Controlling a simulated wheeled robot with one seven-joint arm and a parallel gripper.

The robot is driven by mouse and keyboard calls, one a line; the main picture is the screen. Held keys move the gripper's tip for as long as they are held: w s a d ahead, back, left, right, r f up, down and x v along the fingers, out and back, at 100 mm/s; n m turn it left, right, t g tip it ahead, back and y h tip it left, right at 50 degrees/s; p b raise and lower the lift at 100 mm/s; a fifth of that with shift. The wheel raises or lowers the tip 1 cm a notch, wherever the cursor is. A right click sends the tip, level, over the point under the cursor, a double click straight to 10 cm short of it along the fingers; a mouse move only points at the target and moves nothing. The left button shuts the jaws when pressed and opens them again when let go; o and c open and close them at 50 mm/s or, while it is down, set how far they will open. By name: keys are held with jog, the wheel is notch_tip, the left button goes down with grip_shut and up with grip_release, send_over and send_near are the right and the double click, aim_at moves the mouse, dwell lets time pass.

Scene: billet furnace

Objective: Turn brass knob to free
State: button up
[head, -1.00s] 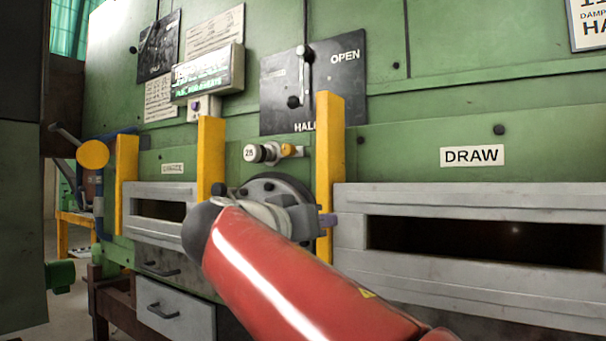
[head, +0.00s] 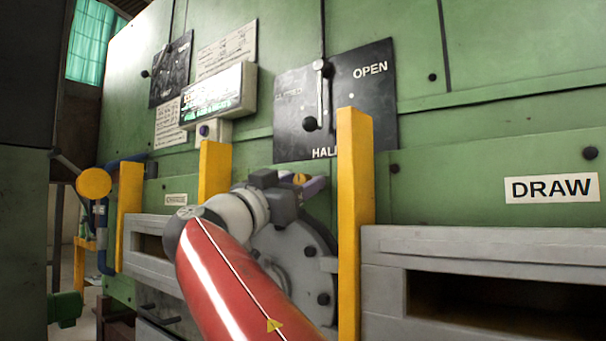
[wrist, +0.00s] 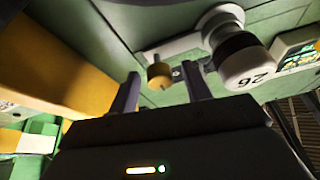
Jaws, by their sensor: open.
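The brass knob (wrist: 159,76) is a small yellow-gold knob on a grey fitting. In the wrist view it shows between my gripper's two open fingers (wrist: 161,84), just beyond the tips; contact cannot be told. In the head view a bit of the knob (head: 300,178) shows beside my gripper (head: 311,186), on the green furnace front between two yellow posts. Next to it in the wrist view is a white cylinder with a black collar (wrist: 240,62) and a number on its end. My gripper hides that cylinder in the head view.
Yellow posts (head: 355,220) and (head: 215,170) stand either side of my gripper. A round grey flange (head: 295,275) sits below. A damper lever (head: 318,100) on a black plate is above, near a lit display (head: 218,95). The DRAW opening (head: 490,310) is at right.

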jog(key=shift+w+d+r, duration=0.25)
jog(key=shift+w+d, duration=0.1)
jog(key=shift+w, duration=0.1)
jog(key=c, duration=1)
